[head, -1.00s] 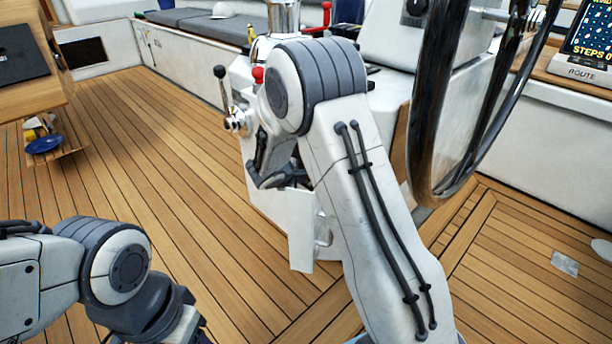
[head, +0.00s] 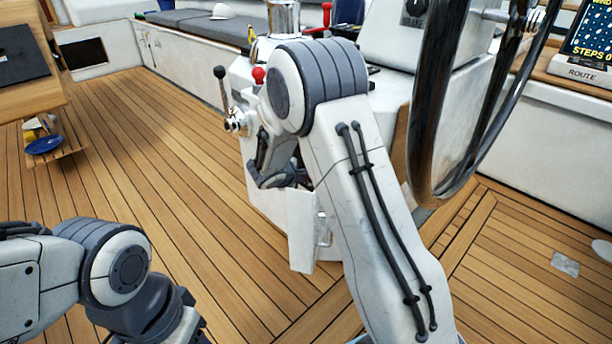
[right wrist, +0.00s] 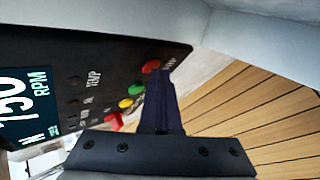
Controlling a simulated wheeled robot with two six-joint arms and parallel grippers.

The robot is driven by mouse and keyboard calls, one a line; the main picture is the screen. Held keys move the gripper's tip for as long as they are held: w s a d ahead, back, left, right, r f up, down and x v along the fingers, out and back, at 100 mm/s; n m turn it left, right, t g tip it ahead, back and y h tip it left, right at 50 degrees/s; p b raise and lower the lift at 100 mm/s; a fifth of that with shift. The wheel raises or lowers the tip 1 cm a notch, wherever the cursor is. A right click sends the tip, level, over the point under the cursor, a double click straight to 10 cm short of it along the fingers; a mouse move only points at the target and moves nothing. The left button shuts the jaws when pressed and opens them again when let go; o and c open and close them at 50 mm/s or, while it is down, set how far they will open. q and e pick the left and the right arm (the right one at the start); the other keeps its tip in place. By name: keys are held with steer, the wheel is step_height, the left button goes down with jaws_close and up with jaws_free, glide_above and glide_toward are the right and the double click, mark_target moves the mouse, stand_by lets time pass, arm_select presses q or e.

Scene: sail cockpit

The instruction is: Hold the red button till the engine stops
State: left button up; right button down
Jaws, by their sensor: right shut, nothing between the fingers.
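In the right wrist view a dark engine panel (right wrist: 95,60) holds a lit RPM display (right wrist: 20,103) and a row of coloured round parts. A red button (right wrist: 151,66) is at the panel's upper right end, and its label is too blurred to read. My right gripper (right wrist: 160,80) is shut and empty, its fingertips close beside and just below this red button. I cannot tell whether they touch it. In the head view my right arm hides the panel and the fingertips. Of my left arm only the links show, at the lower left.
In the head view a lever with a black knob (head: 220,72), a red knob (head: 258,75) and the steering wheel (head: 425,110) flank my right arm.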

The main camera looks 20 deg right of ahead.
steer(key=shift+s+a, duration=0.35)
steer(key=shift+a, duration=0.5)
steer(key=shift+b, duration=0.3)
steer(key=a, duration=0.1)
steer(key=s+a, duration=0.1)
steer(key=a, duration=0.2)
steer(key=shift+s+a+b, duration=0.3)
steer(key=shift+s+a, duration=0.05)
